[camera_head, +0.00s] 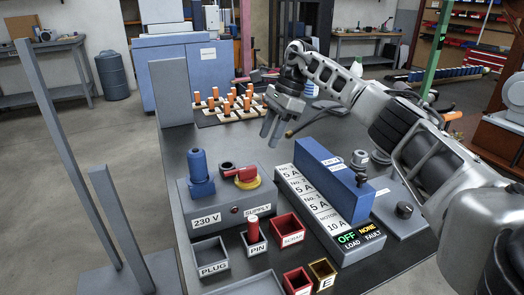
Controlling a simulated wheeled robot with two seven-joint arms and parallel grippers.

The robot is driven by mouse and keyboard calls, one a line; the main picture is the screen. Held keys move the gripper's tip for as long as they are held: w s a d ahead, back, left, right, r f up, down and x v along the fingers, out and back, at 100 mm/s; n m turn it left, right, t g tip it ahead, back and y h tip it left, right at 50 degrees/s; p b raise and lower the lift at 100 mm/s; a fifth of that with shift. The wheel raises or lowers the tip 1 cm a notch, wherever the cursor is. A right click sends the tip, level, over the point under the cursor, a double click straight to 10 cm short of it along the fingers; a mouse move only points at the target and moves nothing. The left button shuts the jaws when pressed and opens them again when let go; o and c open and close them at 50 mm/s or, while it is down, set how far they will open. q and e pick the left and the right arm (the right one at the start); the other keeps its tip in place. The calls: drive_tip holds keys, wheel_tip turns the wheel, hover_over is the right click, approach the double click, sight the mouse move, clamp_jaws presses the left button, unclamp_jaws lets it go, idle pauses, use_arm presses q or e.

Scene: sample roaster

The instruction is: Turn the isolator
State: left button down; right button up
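The isolator is a red handle (243,174) on a round yellow plate (249,184), on top of the grey supply box (218,202). The box is labelled "230 V" and "SUPPLY". The handle lies roughly left to right in the picture. My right gripper (271,138) hangs above the table, behind and slightly right of the isolator, with its fingers pointing down. Its two fingers show a gap with nothing between them, and it is apart from the handle. My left gripper is not in view.
A blue plug-like cylinder (200,172) stands on the box left of the isolator. A long blue block with a labelled front (322,208) stands to the right. Small bins, including PLUG (210,258) and SCRAP (287,231), are in front. Orange-handled tools (230,103) stand behind.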

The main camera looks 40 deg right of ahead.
use_arm(q)
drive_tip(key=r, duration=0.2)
drive_tip(key=p, duration=0.1)
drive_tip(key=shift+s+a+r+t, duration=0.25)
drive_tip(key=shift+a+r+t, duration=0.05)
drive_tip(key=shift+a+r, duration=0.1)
use_arm(e)
drive_tip(key=v, duration=0.6)
drive_tip(key=shift+r, duration=0.15)
drive_tip(key=shift+d, duration=0.1)
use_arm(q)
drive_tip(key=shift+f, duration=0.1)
use_arm(e)
drive_tip(key=shift+s, duration=0.1)
